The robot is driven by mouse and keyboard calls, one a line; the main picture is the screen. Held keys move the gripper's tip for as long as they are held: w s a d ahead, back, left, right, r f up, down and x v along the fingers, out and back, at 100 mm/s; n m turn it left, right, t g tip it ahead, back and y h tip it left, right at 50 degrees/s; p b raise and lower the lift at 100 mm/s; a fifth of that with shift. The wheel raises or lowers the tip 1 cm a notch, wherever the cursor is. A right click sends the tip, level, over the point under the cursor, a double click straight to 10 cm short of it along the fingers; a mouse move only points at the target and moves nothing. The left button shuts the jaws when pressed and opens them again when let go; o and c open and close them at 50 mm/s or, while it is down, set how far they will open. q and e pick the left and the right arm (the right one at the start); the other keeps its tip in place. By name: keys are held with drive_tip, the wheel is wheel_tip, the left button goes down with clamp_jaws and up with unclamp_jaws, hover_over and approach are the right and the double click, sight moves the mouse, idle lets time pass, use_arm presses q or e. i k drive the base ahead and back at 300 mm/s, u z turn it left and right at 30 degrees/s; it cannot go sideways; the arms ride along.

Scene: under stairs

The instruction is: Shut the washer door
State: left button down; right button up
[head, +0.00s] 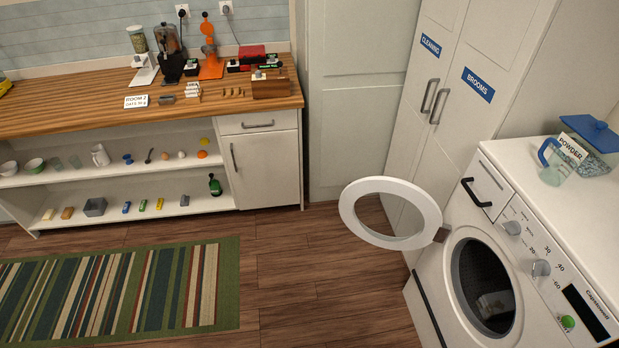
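The white washer (463,219) stands at the right, its front facing left and toward me. Its round door, a white ring (352,213) with a clear middle, stands wide open, swung out to the left from a hinge (441,235) at the left side of the opening. The dark drum (484,286) is exposed, and something pale shows inside it, too unclear to name. Neither of my grippers is in view.
A tall white cabinet (468,45) labelled cleaning and brooms stands behind the washer door. A measuring jug (552,172) and a blue-lidded powder box (597,150) sit on the washer. A striped rug (228,290) lies left; wooden floor (290,285) between is clear.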

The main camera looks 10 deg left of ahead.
sight(435, 230)
drive_tip(key=u, duration=0.3)
drive_tip(key=i, duration=0.65)
drive_tip(key=z, duration=0.6)
drive_tip(key=i, duration=0.75)
drive_tip(key=z, duration=0.75)
